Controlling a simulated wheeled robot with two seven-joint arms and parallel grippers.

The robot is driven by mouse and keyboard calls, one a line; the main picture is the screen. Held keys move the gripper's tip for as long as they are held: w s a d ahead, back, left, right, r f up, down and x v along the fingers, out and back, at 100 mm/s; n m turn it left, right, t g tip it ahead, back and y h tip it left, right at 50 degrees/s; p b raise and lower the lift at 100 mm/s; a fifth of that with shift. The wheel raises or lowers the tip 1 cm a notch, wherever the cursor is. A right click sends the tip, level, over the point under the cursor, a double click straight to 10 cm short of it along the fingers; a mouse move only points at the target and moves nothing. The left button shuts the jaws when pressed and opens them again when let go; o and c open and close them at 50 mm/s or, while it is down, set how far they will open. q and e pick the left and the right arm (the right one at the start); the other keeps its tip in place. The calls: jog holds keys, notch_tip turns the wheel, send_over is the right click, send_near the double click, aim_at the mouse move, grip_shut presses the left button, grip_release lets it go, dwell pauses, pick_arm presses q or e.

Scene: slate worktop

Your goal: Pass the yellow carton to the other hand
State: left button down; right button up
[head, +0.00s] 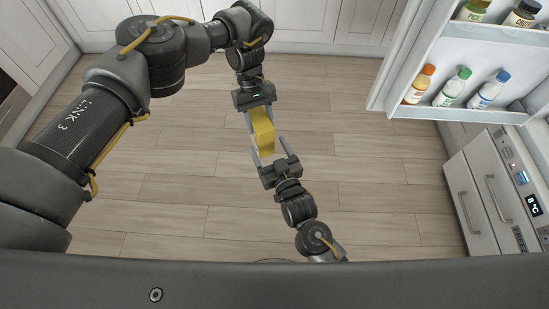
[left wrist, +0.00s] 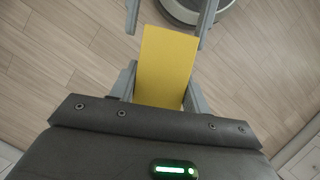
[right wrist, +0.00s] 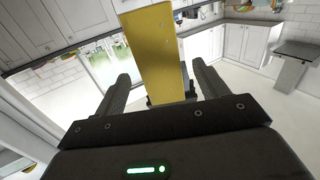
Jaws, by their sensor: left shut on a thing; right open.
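The yellow carton (head: 262,136) is held in the air above the floor, between my two grippers. My left gripper (head: 260,121) is shut on its upper end in the head view. In the left wrist view the carton (left wrist: 166,62) stands between the left fingers, its far end reaching toward the right gripper's fingers (left wrist: 171,18). My right gripper (head: 271,150) is open, facing the left one, with its fingers on either side of the carton's lower end. In the right wrist view the carton (right wrist: 154,55) shows between the open fingers; I cannot tell whether either touches it.
An open fridge door (head: 400,75) with several bottles (head: 455,86) in its shelves stands at the upper right. A white drawer unit (head: 480,190) with a display is at the right. Wooden floor (head: 170,190) lies clear below the grippers. White cabinets (head: 330,20) line the back.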

jog(key=x, duration=0.7)
jog(key=shift+w+a, duration=0.2)
jog(key=shift+w, duration=0.2)
jog(key=c, duration=1.1)
pick_arm(q)
jog(key=c, duration=0.6)
grip_release()
pick_arm(e)
jog(key=shift+c, duration=0.9)
pick_arm(q)
jog(key=v, duration=1.2)
jog(key=shift+w, duration=0.1)
